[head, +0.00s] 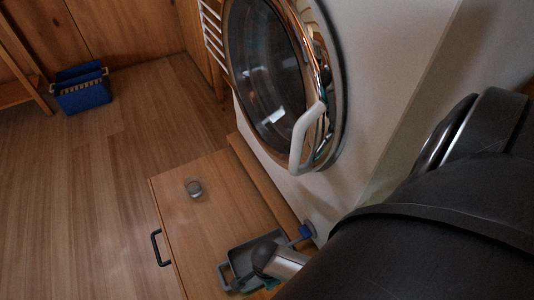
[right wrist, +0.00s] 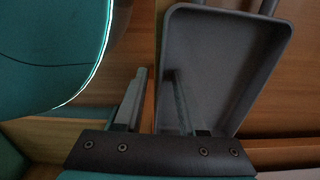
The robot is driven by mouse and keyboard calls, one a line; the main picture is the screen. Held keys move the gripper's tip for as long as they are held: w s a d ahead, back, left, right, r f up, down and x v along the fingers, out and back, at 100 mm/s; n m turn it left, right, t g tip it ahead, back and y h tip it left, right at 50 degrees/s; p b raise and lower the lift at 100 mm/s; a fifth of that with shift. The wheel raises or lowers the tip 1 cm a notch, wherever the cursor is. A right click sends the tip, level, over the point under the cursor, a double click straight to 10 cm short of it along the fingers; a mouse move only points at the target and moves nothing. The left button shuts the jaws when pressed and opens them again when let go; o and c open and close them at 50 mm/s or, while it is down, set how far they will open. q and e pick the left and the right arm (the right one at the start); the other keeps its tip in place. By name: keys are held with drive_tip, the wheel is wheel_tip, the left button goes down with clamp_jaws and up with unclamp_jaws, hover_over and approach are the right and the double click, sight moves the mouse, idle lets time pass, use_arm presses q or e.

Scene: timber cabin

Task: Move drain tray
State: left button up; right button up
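The drain tray is a grey, shallow tray (head: 238,252) with a loop handle, lying on the wooden surface in front of the washing machine at the bottom of the head view. In the right wrist view the tray (right wrist: 222,60) fills the upper middle, and its inside looks empty. My right gripper (right wrist: 155,85) is at the tray's near left side. One finger is outside the wall and the other is over the tray's inside, with a gap showing between them. In the head view my right arm hides part of the tray. My left gripper is not in view.
The washing machine's round door (head: 275,75) has a white handle (head: 305,137) above the tray. A small clear cup-like object (head: 194,187) stands on the wooden top (head: 215,215), which has a black handle (head: 160,248). A blue basket (head: 83,90) sits on the clear floor.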

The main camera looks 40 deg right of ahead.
clamp_jaws()
idle(0.3)
idle(1.2)
